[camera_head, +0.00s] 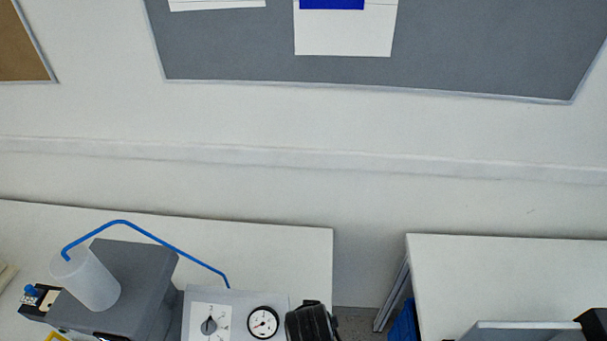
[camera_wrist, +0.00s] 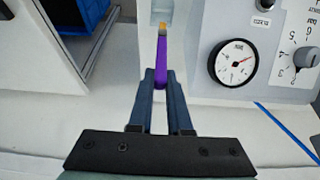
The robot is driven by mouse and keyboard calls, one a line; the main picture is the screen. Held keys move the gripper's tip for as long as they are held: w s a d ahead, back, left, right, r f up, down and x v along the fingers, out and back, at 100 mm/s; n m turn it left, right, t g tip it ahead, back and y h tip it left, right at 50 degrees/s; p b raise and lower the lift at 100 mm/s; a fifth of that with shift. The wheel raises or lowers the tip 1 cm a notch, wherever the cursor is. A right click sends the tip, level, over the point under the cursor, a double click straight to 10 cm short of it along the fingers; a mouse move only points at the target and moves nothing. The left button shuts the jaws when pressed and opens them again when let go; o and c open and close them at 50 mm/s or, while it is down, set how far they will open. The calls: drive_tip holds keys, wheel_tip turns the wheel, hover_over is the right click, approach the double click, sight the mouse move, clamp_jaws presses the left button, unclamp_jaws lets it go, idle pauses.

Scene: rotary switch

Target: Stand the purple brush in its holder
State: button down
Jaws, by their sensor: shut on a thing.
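The purple brush (camera_wrist: 161,62) is in my gripper (camera_wrist: 160,78), which is shut on its lower part in the wrist view. The brush points away from me toward the top of that view, with a yellow-orange tip (camera_wrist: 163,29) at its far end. A pale, partly see-through piece (camera_wrist: 161,8) at the top edge, beside the grey panel box, may be the holder. The brush tip shows close to its lower end in the picture; I cannot tell whether they touch. The brush is not visible in the head view.
The panel box (camera_head: 195,300) with a dial gauge (camera_head: 263,322) and rotary knob (camera_head: 209,325) stands close by. A grey machine (camera_head: 140,275) with a white cup (camera_head: 88,280) and blue tube (camera_head: 165,243) is left of it. A gap separates two white tables.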

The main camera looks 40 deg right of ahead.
drive_tip(key=f, duration=0.3)
drive_tip(key=shift+s, duration=0.35)
drive_tip(key=shift+w+f, duration=0.1)
drive_tip(key=shift+f, duration=2)
drive_tip(key=c, duration=0.9)
unclamp_jaws()
drive_tip(key=shift+f, duration=0.1)
drive_tip(key=shift+o, duration=0.2)
